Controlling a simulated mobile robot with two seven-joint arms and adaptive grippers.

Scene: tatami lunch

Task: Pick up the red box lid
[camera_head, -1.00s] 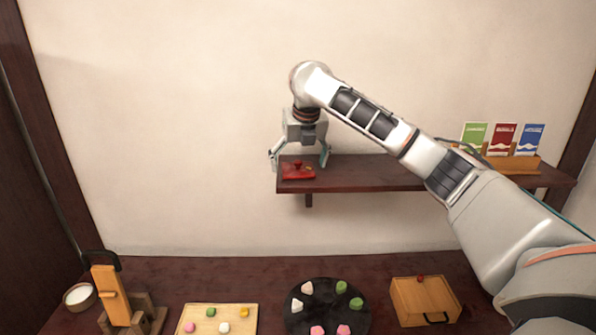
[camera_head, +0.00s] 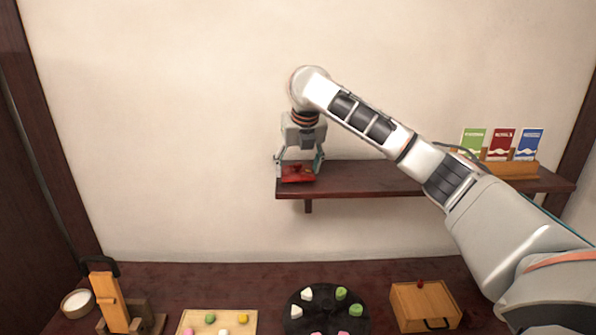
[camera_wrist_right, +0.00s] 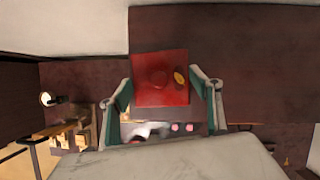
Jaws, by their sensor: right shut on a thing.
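The red box lid (camera_head: 297,174) lies flat at the left end of the dark wall shelf (camera_head: 380,182). In the right wrist view the lid (camera_wrist_right: 160,78) is a red square with a small yellow mark, lying between the two fingers. My right gripper (camera_head: 299,168) points down over the lid, with one finger at each side, and is shut on it. In the right wrist view the gripper (camera_wrist_right: 165,102) shows teal pads at the lid's left and right edges. The lid's knob is partly hidden by the gripper in the head view. My left gripper is not in view.
Green, red and blue packets (camera_head: 502,143) stand in a wooden holder (camera_head: 515,170) on the shelf's right. Below, the dark table holds a wooden tray (camera_head: 185,321), a round black plate (camera_head: 325,311), a wooden box (camera_head: 425,305) and a wooden stand (camera_head: 108,300). The shelf's middle is clear.

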